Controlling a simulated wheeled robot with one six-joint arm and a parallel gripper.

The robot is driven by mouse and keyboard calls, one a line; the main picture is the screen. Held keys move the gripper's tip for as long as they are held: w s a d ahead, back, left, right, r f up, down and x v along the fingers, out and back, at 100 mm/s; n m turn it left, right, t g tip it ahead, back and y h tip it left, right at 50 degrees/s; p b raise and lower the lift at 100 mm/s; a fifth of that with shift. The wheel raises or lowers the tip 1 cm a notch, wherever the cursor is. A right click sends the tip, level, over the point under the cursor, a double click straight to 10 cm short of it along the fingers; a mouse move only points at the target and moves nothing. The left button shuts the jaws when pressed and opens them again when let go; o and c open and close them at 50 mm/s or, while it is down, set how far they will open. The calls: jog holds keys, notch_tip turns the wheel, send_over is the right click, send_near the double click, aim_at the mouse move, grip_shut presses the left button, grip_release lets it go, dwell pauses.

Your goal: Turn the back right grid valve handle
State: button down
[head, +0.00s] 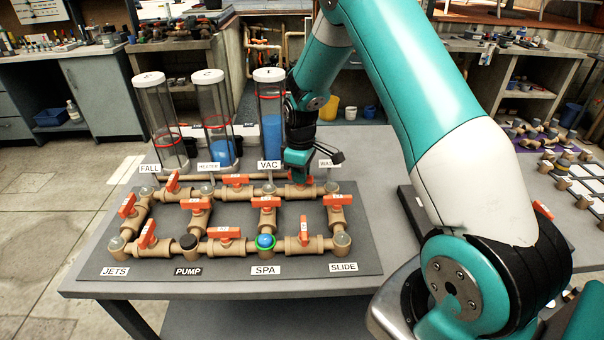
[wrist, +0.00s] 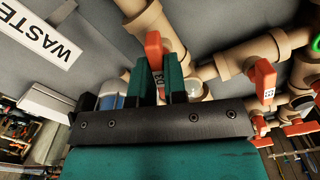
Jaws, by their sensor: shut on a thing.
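The valve grid of tan pipes (head: 165,247) with orange handles lies on a dark board on the table. My gripper (head: 299,178) is down at the back right stretch of the grid, near the WASTE label. In the wrist view, the teal fingers of my gripper (wrist: 158,78) are on both sides of an orange handle (wrist: 154,46), the back right grid valve handle, and shut on it. Markings show on the handle between the fingers. The gripper hides most of this handle in the head view.
Three clear cylinders (head: 212,115) stand behind the grid, two with blue liquid. The neighbouring orange handle (head: 336,200) on the right side pipe is close to my gripper. The WASTE label (wrist: 40,35) lies beside the pipes. A second table (head: 575,190) with parts stands at the right.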

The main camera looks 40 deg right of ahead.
jog(key=m, duration=1.3)
jog(key=shift+s+m, duration=0.1)
jog(key=shift+m, duration=0.3)
dwell(0.3)
jog(key=c, duration=1.2)
grip_release()
jog(key=shift+o, duration=0.2)
jog(key=shift+r+b, duration=0.2)
jog(key=shift+b, duration=0.1)
notch_tip(320, 180, up, 17)
jog(key=b, duration=0.2)
